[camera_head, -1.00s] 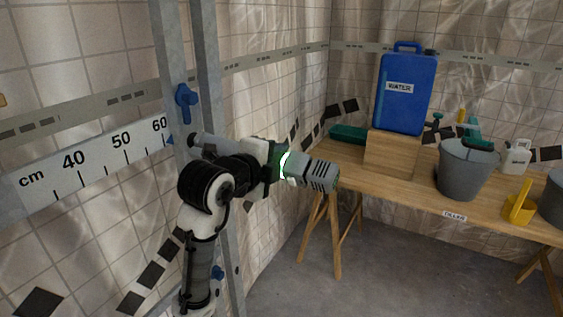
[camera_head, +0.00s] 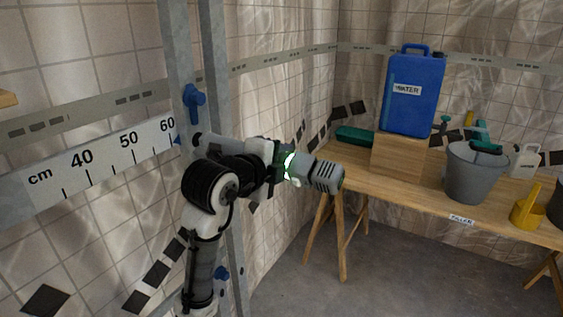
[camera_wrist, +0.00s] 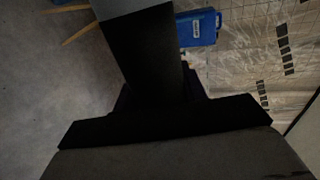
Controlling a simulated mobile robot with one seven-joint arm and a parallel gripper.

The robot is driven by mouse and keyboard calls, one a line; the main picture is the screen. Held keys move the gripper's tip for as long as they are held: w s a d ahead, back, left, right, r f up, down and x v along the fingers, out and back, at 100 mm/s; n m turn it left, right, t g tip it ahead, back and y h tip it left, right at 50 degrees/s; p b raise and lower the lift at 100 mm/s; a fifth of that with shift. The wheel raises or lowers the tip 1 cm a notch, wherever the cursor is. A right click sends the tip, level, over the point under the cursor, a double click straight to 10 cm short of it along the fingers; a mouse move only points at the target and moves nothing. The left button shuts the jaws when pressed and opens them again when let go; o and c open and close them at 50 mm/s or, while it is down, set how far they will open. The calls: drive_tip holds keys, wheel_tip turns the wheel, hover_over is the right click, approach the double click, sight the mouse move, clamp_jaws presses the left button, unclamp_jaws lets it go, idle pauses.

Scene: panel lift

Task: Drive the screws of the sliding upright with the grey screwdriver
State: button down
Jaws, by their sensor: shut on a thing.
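The grey screwdriver (camera_head: 327,177), with a slotted grey rear end and a lit green ring, is held at the end of my arm in the head view. My gripper (camera_head: 272,163) is shut on it. A grey cylinder (camera_head: 212,144) in line with it reaches left to the metal upright (camera_head: 178,45); my arm partly hides this stretch, and I cannot tell whether it touches a screw. In the wrist view a dark shape (camera_wrist: 145,55) fills the middle; the tool tip is hidden.
At right a wooden trestle table (camera_head: 400,190) bears a blue water can (camera_head: 414,105) on a wooden block (camera_head: 398,157) and a grey bucket (camera_head: 472,178). The floor before it is clear.

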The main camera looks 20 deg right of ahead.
drive_tip(key=shift+w+a+r, duration=0.2)
drive_tip(key=shift+w+a, duration=0.5)
drive_tip(key=shift+w, duration=0.1)
idle(3.0)
drive_tip(key=shift+s+d, duration=0.1)
drive_tip(key=shift+s+d+b, duration=0.2)
drive_tip(key=shift+s+d, duration=0.55)
drive_tip(key=shift+s, duration=0.15)
drive_tip(key=shift+s+d+b, duration=0.15)
drive_tip(key=shift+s+d, duration=0.55)
drive_tip(key=shift+s, duration=0.2)
drive_tip(key=shift+f, duration=0.1)
